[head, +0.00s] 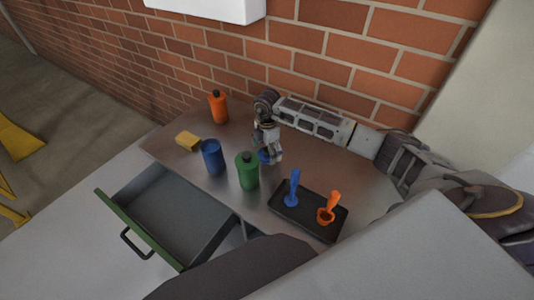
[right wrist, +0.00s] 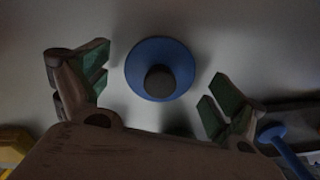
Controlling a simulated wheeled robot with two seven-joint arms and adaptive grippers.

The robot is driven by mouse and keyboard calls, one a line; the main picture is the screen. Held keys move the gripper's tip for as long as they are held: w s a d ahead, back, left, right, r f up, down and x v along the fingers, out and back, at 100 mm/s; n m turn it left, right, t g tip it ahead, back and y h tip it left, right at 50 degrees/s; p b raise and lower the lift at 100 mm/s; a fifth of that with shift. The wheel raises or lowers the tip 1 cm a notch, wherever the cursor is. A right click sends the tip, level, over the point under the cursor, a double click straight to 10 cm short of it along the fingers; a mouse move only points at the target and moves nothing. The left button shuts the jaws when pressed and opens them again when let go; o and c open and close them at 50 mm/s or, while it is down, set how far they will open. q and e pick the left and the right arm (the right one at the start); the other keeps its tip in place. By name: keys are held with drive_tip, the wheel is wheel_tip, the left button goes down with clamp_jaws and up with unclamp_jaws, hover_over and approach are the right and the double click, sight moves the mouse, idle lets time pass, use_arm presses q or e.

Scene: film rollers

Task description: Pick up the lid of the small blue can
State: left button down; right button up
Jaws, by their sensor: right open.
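The lid (right wrist: 137,67) is a round blue disc with a dark knob. In the right wrist view it lies on the table between my right gripper's (right wrist: 160,82) spread fingers, which appear apart from it. In the head view my right gripper (head: 267,154) points down over the lid (head: 263,157), hiding most of it. The gripper is open and empty. The blue can (head: 212,157) stands upright to the left of the gripper. My left gripper is not in view.
A green bottle (head: 247,172) stands close in front of the gripper. An orange bottle (head: 219,108) and a yellow sponge (head: 187,141) are farther left. A black tray (head: 310,224) holds blue and orange scoops. A green-fronted drawer (head: 135,227) is open. A brick wall (head: 330,45) stands behind.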

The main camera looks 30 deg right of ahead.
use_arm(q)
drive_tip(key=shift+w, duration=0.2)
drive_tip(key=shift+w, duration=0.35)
use_arm(e)
drive_tip(key=shift+c, duration=0.2)
